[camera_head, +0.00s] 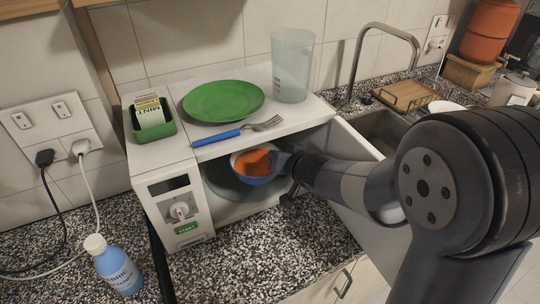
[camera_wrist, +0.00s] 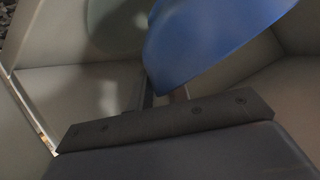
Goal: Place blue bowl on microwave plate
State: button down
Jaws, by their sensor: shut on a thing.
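The blue bowl (camera_head: 262,180) has an orange inside and is within the open microwave (camera_head: 178,205), above the microwave plate (camera_head: 222,184). My gripper (camera_head: 281,163) reaches in from the right and is shut on the bowl's rim. In the wrist view the bowl's blue outer side (camera_wrist: 205,45) fills the upper middle, just beyond the gripper (camera_wrist: 172,98). The round plate (camera_wrist: 118,22) shows dimly behind it at the upper left. I cannot tell whether the bowl touches the plate. The fingertips are mostly hidden.
The microwave door (camera_head: 345,150) stands open at the right, close to my arm. On top of the microwave are a green plate (camera_head: 224,100), a blue-handled fork (camera_head: 238,131), a clear jug (camera_head: 292,66) and a green box (camera_head: 152,122). A blue bottle (camera_head: 113,265) stands at the front left.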

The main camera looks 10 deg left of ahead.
aim_at(271, 146)
jog(key=w+a, duration=0.2)
jog(key=w, duration=0.1)
jog(key=shift+w+a+r, duration=0.1)
jog(key=shift+w+a, duration=0.2)
jog(key=shift+a, duration=0.1)
jog(key=f+b, duration=0.1)
jog(key=f, duration=0.1)
jog(key=f+b, duration=0.1)
jog(key=shift+w+a+f, duration=0.1)
jog(key=shift+w+f, duration=0.1)
jog(key=shift+f, duration=0.2)
jog(key=c, duration=1.3)
grip_release()
jog(key=shift+c, duration=0.2)
jog(key=shift+s+r, duration=0.1)
jog(key=p+v, duration=0.3)
jog(key=v, duration=0.9)
